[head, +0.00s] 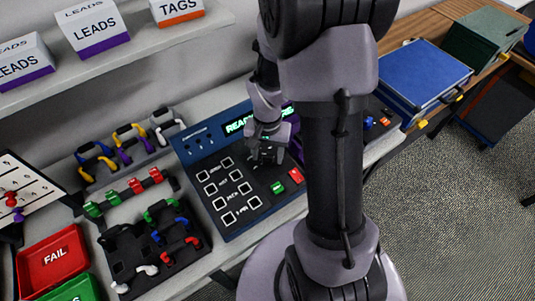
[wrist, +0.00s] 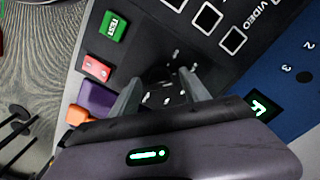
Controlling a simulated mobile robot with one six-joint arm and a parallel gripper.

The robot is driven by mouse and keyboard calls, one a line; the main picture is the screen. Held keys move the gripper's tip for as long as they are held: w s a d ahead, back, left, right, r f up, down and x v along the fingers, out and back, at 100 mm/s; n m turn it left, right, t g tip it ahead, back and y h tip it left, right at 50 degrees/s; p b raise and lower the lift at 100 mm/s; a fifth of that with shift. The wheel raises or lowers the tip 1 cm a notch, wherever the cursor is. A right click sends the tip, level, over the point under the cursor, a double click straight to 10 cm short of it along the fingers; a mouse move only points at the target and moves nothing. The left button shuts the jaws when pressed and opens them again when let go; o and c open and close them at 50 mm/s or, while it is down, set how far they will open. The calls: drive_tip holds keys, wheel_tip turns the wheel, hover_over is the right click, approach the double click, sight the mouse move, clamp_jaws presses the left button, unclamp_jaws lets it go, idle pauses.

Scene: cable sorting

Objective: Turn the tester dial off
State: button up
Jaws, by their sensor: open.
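The tester (head: 203,144) is a blue unit with a black panel on the bench, and its screen (head: 236,125) is lit with green text, partly hidden by my arm. My gripper (head: 263,155) is over the panel, pointing down. In the wrist view, my gripper (wrist: 163,78) is open, with one finger on each side of a dark area ringed by small white marks. The dial seems to be in this dark area, but its knob and setting are hard to make out. I cannot tell whether the fingers touch it. The green TEST button (wrist: 113,27) and a red button (wrist: 97,67) are beside it.
Left of the tester, a black holder (head: 128,250) carries several coloured leads. Red FAIL (head: 30,279) and green (head: 78,291) trays stand at the lower left. Lead boxes (head: 92,30) sit on the shelf. A blue box (head: 420,72) is at the right.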

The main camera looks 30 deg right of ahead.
clamp_jaws()
drive_tip(key=shift+n, duration=0.3)
drive_tip(key=n+p, duration=0.1)
drive_tip(key=n, duration=0.3)
drive_tip(key=shift+n+p, duration=0.3)
drive_tip(key=shift+n, duration=1.8)
unclamp_jaws()
